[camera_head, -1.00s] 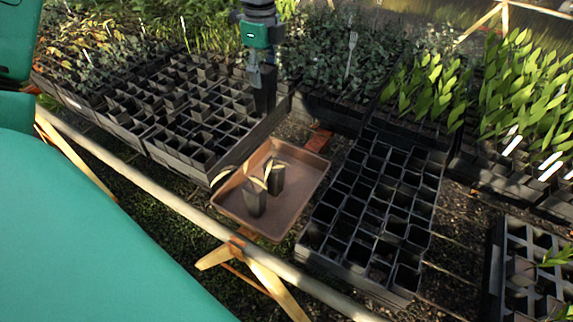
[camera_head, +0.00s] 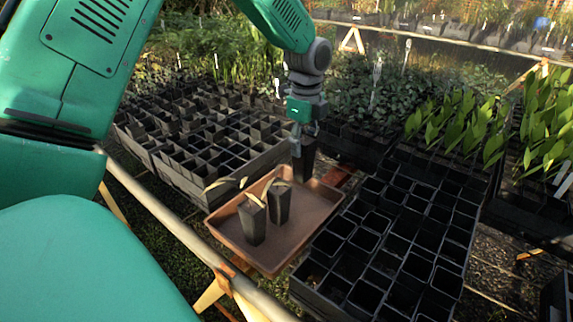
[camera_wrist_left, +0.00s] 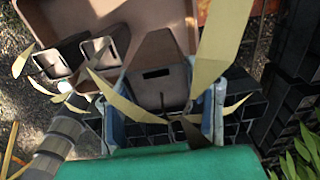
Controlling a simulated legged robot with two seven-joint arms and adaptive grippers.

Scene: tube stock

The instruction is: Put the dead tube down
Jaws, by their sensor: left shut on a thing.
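My left gripper (camera_head: 303,130) is shut on the dead tube (camera_head: 304,163), a dark tapered pot held upright. In the head view the pot's lower end overlaps the back right corner of the brown tray (camera_head: 308,226); the exact height above it is hard to tell. In the left wrist view the fingers (camera_wrist_left: 163,118) flank the tube, and pale yellow withered leaves (camera_wrist_left: 222,45) spread from it. Two other dark tubes with yellowed leaves, the front one (camera_head: 252,222) and the rear one (camera_head: 279,203), stand upright in the tray. My right gripper is out of view.
An empty-celled black crate (camera_head: 385,245) stands right of the tray. Another crate of tubes (camera_head: 205,150) lies behind and left. Leafy green plants (camera_head: 460,120) fill crates at the right. A wooden rail (camera_head: 170,220) runs along the front. The tray's right part is bare.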

